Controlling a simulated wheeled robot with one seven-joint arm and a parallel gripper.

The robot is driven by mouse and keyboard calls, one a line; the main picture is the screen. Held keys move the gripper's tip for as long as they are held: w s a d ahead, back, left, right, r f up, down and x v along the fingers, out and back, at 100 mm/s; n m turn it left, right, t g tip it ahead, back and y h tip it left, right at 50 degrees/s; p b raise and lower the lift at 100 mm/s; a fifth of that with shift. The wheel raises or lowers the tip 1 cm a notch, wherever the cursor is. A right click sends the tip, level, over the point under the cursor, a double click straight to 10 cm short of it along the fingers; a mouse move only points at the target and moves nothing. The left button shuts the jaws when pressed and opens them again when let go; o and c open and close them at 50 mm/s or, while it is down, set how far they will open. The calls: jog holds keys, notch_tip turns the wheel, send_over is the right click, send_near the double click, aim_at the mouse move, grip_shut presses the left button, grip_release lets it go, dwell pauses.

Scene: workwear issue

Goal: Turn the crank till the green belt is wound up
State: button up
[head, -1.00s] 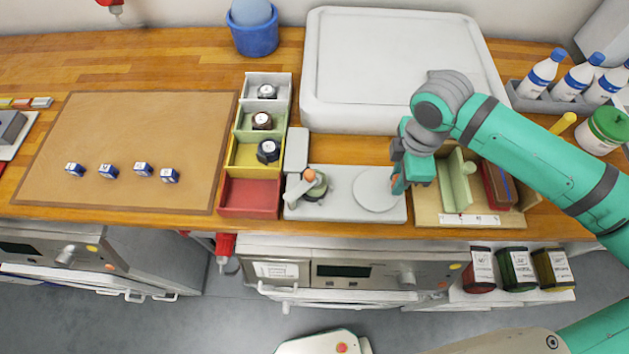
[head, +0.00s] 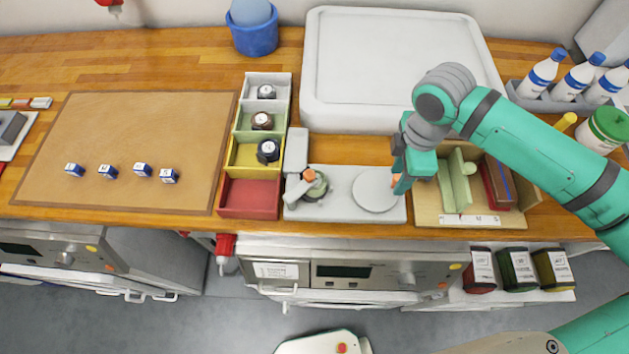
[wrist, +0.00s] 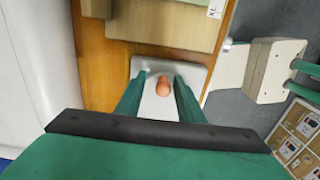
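The winding device is a pale grey plate (head: 340,207) at the front of the bench. A flat round disc (head: 375,190) sits on its right part, and an orange knob (wrist: 163,86) shows in the wrist view. A small dark greenish coil (head: 316,188), perhaps the green belt, is at the plate's left, partly covered by a grey arm with an orange top (head: 309,175). My gripper (head: 400,186) is at the disc's right edge. In the wrist view its fingers (wrist: 160,97) are apart on either side of the orange knob, with gaps visible.
Left of the plate stands a column of coloured bins (head: 250,195), three holding dark rolls. A wooden tray (head: 428,207) with green and red pieces is close on the right. A large white box (head: 400,60) stands behind. The brown mat (head: 130,130) is mostly clear.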

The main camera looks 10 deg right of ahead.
jog(key=shift+r, duration=3.6)
jog(key=shift+w+a, duration=0.1)
jog(key=shift+w, duration=0.05)
